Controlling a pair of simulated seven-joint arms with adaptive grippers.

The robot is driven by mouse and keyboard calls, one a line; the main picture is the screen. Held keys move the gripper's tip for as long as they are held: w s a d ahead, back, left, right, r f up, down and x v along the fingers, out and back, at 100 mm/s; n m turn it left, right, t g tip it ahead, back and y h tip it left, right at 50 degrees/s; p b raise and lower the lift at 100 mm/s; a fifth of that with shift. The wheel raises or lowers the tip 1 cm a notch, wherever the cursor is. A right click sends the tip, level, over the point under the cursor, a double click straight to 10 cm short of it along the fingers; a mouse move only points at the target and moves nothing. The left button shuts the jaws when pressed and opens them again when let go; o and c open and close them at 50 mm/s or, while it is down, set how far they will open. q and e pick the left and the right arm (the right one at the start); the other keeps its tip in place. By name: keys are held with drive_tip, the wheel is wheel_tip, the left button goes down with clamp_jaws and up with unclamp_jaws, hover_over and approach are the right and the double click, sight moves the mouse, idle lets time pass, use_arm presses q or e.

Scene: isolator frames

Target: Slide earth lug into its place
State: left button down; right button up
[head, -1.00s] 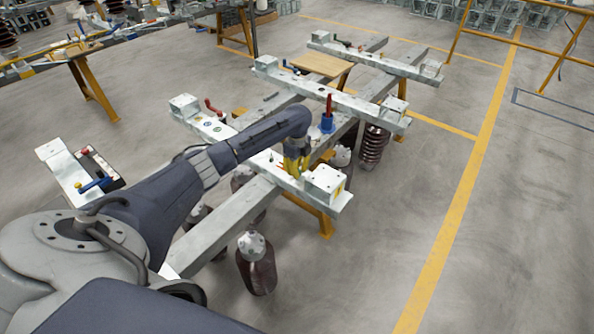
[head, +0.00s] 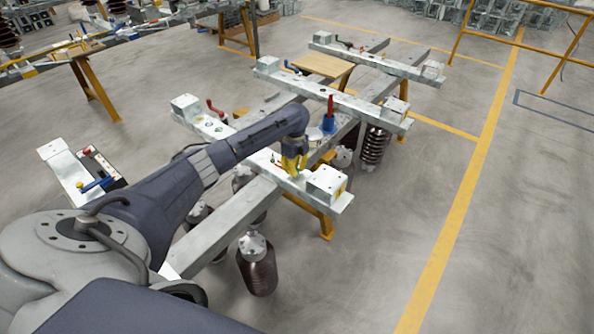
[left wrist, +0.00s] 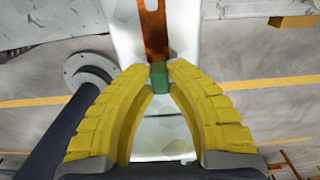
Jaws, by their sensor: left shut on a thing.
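The earth lug appears in the left wrist view as a flat copper strip (left wrist: 155,32) with a slot near its far end and a green block (left wrist: 159,78) at its near end. My left gripper (left wrist: 160,68) has its yellow fingertips shut on the green block. The copper part points away from the fingers, over a pale metal surface. In the head view my left gripper (head: 292,165) points down at the near pale crossbeam (head: 258,157), close to its right end block. The lug is too small to make out there. Contact with the beam cannot be told. My right gripper is not in view.
Brown insulators (head: 257,267) hang below the frame. A pale bracket with a control box (head: 97,168) lies at left.

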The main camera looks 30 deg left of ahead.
use_arm(q)
drive_tip(key=shift+w+a, duration=0.15)
drive_tip(key=shift+a, duration=1.5)
drive_tip(key=shift+a, duration=0.15)
idle(0.6)
drive_tip(key=c, duration=1.2)
unclamp_jaws()
drive_tip(key=shift+c, duration=0.2)
drive_tip(key=shift+c, duration=1.1)
wheel_tip(320, 180, up, 10)
